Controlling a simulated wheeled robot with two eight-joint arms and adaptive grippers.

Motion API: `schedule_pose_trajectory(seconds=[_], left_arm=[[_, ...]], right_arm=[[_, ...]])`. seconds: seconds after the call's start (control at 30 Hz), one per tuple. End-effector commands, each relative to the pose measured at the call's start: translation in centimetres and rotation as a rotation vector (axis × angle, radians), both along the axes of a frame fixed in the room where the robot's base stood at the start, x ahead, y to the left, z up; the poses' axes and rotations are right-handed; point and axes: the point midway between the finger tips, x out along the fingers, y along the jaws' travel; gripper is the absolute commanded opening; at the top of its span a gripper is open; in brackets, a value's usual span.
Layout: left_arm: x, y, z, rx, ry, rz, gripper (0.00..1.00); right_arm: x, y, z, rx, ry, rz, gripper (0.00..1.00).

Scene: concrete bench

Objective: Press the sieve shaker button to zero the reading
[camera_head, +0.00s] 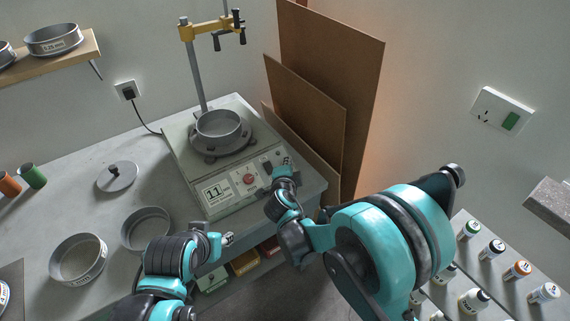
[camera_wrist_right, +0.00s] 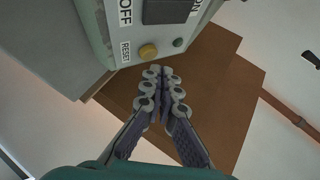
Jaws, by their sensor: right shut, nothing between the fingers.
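The sieve shaker (camera_head: 185,165) stands on the bench with a sieve pan (camera_head: 219,130) on top. Its front panel has a display (camera_head: 215,193) that seems to read 11 and a red knob (camera_head: 249,179). In the right wrist view, a yellow button (camera_wrist_right: 148,52) sits beside the RESET label (camera_wrist_right: 125,52), below a black OFF/ON switch (camera_wrist_right: 168,10). My right gripper (camera_head: 285,163) is shut and empty at the panel's right end; its fingertips (camera_wrist_right: 160,70) appear just short of the yellow button. Contact cannot be told. My left gripper (camera_head: 228,239) is in front of the shaker; its jaws are unclear.
Brown boards (camera_head: 325,95) lean against the wall right of the shaker. Loose sieves (camera_head: 78,259) and a lid (camera_head: 117,177) lie on the bench at left. A rack of small bottles (camera_head: 492,249) is at lower right. A small green button (camera_wrist_right: 178,42) is near the yellow one.

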Motion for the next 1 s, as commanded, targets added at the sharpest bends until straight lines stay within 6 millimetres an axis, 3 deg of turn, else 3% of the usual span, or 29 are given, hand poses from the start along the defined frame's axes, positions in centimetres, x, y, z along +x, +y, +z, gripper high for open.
schedule_pose_trajectory(seconds=[1.0], left_arm=[[0.0,0.0,-1.2,0.0,0.0,0.0,0.4]], right_arm=[[0.5,0.4,-1.1,0.0,0.0,0.0,0.0]])
